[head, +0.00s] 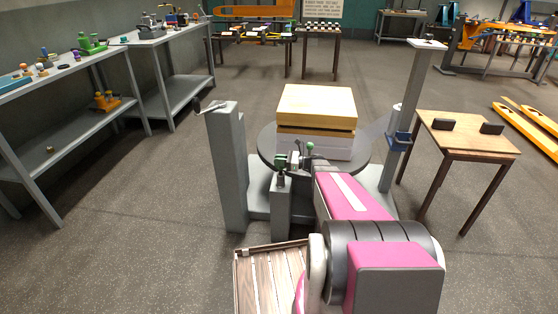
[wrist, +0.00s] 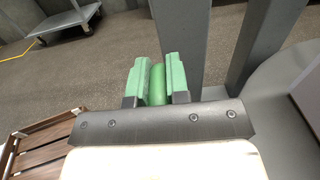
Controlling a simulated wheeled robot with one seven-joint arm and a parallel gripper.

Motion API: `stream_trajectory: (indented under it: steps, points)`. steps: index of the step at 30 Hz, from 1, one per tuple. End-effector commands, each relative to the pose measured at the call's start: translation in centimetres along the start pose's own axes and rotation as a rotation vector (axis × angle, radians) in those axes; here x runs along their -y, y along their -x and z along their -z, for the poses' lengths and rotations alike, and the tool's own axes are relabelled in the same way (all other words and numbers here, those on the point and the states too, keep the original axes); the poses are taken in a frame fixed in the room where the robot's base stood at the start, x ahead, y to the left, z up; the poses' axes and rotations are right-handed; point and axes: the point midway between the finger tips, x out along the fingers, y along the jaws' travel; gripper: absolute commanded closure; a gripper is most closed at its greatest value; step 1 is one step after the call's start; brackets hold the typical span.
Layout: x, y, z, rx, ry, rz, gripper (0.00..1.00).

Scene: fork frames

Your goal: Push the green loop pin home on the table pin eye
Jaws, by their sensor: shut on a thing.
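My gripper (head: 294,163) is at the short grey post (head: 281,205) in front of the round dark table (head: 265,150). In the wrist view my gripper (wrist: 156,72) has green finger pads shut on a rounded green piece, the green loop pin (wrist: 157,86). The pin's lower end is hidden behind the gripper body. The table pin eye cannot be made out, and I cannot tell how deep the pin sits. In the head view small green parts show around the post top, too small to tell apart.
A stack of wooden and white blocks (head: 316,105) stands on the round table. Tall grey posts rise at left (head: 226,170) and right (head: 405,120). A slatted wooden crate (head: 268,280) is near my base. A small wooden table (head: 465,138) stands at right. Floor at left is clear.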

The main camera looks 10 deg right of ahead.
Motion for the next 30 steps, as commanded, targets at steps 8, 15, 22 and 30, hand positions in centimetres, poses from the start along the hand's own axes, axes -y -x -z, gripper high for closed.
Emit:
stream_trajectory:
  steps: [8, 15, 22, 30]
  points:
    - [0.0, 0.0, 0.6, 0.001, 0.001, 0.0, 1.0]
    - [0.0, 0.0, 1.1, 0.001, 0.001, 0.0, 1.0]
    - [0.0, 0.0, 1.6, 0.001, 0.0, 0.0, 1.0]
    - [0.0, 0.0, 2.2, 0.001, 0.0, 0.0, 1.0]
